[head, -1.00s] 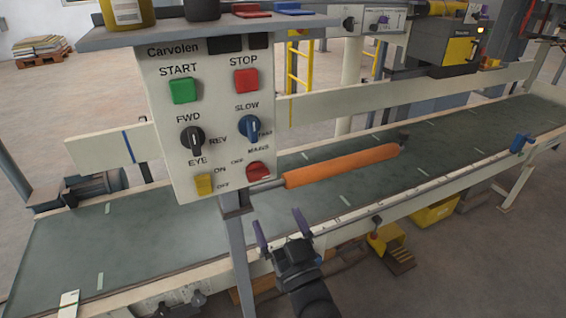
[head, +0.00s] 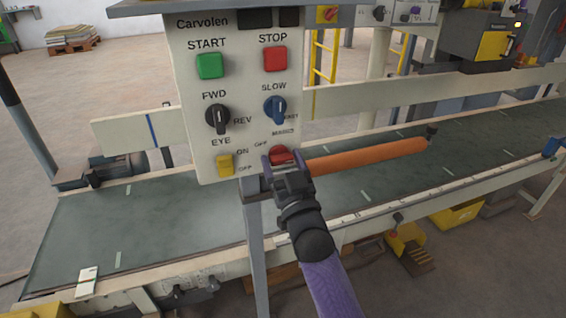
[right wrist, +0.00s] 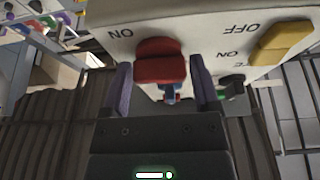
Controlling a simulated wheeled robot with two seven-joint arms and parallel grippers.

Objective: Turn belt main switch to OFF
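The belt main switch is a red rotary knob (head: 281,155) under the MAINS label at the lower right of the cream control panel (head: 190,140). An OFF label shows at its upper left. My right gripper (head: 284,164) is right at the knob in the head view and hides its lower part. In the right wrist view the red knob (right wrist: 160,62) sits between the two purple fingertips of my right gripper (right wrist: 161,82). The fingers are apart, with a gap visible on each side of the knob. An ON label shows beside it there. My left gripper is not in view.
Close by on the panel are the blue SLOW knob (head: 275,110), yellow EYE switch (head: 225,165), black FWD/REV knob (head: 217,118), green START (head: 210,65) and red STOP (head: 275,59) buttons. An orange bar (head: 370,157) extends right of the gripper over the conveyor belt (head: 90,235).

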